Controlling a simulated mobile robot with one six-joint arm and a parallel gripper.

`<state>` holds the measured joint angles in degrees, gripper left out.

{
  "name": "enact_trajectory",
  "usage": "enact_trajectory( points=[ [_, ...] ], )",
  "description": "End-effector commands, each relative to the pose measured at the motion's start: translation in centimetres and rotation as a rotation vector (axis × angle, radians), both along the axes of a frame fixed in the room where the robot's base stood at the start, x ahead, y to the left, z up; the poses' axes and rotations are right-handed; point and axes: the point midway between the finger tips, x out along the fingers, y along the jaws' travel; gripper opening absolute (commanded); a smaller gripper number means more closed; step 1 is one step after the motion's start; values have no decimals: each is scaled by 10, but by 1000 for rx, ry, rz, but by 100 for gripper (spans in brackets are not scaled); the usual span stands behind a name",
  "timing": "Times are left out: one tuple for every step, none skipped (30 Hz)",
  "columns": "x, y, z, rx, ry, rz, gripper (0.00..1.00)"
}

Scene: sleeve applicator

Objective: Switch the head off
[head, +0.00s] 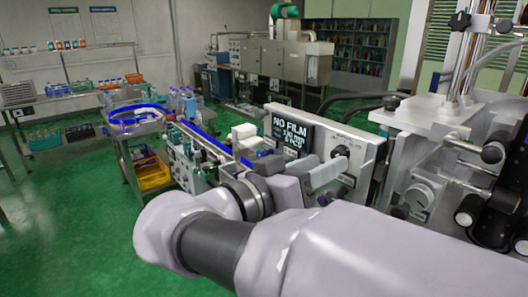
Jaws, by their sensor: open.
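The control panel (366,150) of the sleeve applicator is a pale upright plate right of centre. Its dark display (290,136) reads "NO FILM" in large letters, with smaller lines below that seem to give an rpm and a piece count. A dark rotary knob (341,151) sits on the panel, right of the display; its exact setting is too small to tell. My gripper (308,182) is open in front of the lower panel, below and left of the knob, with grey fingers apart and nothing seen between them. The fingers and arm hide the panel's lower part.
The applicator's machinery (440,115) with rods and rollers crowds the right side, close to my arm. A conveyor (205,135) runs from a blue-rimmed round table (136,116) toward the panel. A yellow crate (153,176) sits below. Green floor (75,225) is clear at left.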

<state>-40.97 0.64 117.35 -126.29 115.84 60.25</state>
Motion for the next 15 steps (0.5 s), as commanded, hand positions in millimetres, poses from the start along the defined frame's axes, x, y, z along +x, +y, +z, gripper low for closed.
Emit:
enact_trajectory(
  points=[
    [5, -8, -2, 0, 0, -4, 45],
    [8, -12, -1, 0, 0, -3, 45],
    [11, -16, -1, 0, 0, -3, 45],
    [13, -19, -1, 0, 1, -2, 45],
    [15, -21, -1, 0, 1, -2, 45],
    [16, -23, 0, 0, 1, -1, 45],
    [17, -24, 0, -1, 2, -1, 45],
    [18, -25, 0, 0, 2, 0, 45],
    [18, -25, 0, 0, 2, 0, 45],
    [18, -25, 0, 0, 2, 0, 45],
    [18, -25, 0, 0, 2, 0, 45],
    [18, -25, 0, 0, 2, 0, 45],
    [18, -25, 1, 0, 2, 0, 45],
    [18, -25, 1, 0, 2, 0, 45],
    [18, -25, 1, 0, 2, 0, 45]
  ],
)
